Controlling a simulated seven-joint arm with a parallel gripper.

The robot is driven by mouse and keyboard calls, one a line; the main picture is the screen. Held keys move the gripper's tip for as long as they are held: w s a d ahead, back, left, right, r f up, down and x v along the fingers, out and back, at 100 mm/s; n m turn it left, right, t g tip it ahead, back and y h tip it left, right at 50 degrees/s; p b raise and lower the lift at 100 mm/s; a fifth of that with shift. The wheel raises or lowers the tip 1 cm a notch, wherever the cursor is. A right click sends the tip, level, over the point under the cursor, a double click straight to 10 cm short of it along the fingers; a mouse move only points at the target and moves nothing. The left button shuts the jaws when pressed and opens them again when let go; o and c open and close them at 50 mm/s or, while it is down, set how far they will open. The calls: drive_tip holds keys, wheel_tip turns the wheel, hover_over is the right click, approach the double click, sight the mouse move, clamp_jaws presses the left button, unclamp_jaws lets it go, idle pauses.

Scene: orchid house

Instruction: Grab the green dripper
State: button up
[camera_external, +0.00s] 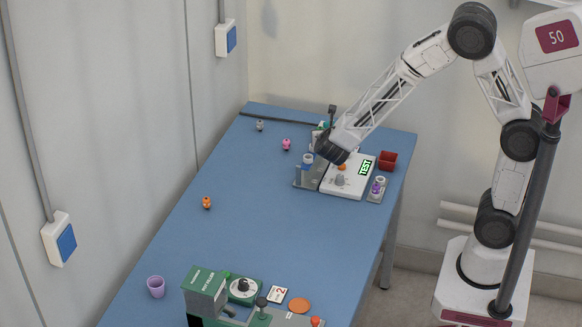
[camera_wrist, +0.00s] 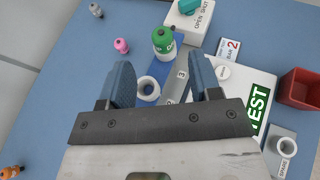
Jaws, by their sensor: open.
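The green dripper (camera_wrist: 163,42) is a small green and white bottle in the wrist view. It stands upright beyond my fingertips, on or beside a grey and blue rack (camera_wrist: 178,82). A white ring (camera_wrist: 148,88) on the rack shows between the fingers. In the external view my gripper (camera_external: 318,160) is low over the rack at the far end of the blue table.
A white "OPEN SHUT" box (camera_wrist: 190,22) stands close behind the dripper. A white TEST unit (camera_external: 349,174) and a red bin (camera_external: 388,160) lie to the right. The table's middle is clear.

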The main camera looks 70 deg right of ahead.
drive_tip(key=shift+d, duration=0.2)
drive_tip(key=shift+x, duration=2.6)
drive_tip(key=shift+c, duration=0.2)
drive_tip(key=c, duration=1)
